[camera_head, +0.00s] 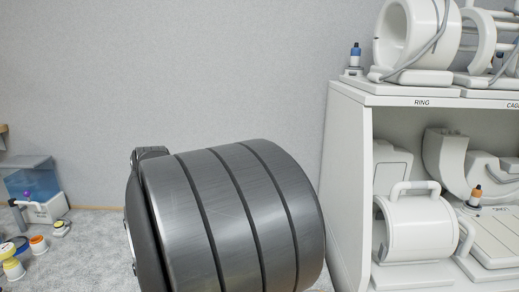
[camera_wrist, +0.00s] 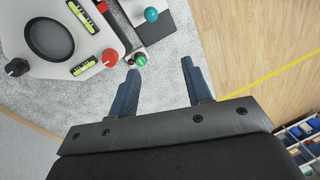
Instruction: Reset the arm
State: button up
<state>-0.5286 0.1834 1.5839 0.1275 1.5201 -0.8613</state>
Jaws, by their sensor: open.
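My gripper (camera_wrist: 158,78) shows in the wrist view with its two blue-grey fingers apart and nothing between them. It points over a grey speckled surface, next to a white device (camera_wrist: 105,22). In the head view a large dark grey ribbed cylinder (camera_head: 235,215) fills the lower middle; I cannot tell whether it is part of my arm. The gripper's fingers are not visible in the head view.
A white shelf (camera_head: 345,180) with ring-shaped parts stands at the right. A blue container (camera_head: 30,180) and small coloured items are at the far left. The device's red knob (camera_wrist: 110,57) and a green knob (camera_wrist: 140,60) lie close to the left finger. Wood floor (camera_wrist: 240,40) is at the right.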

jog(key=w+a+f+n+t, duration=0.2)
jog(key=w+a+f, duration=0.1)
jog(key=shift+w+a+f, duration=0.25)
jog(key=shift+a, duration=0.1)
dwell(0.5)
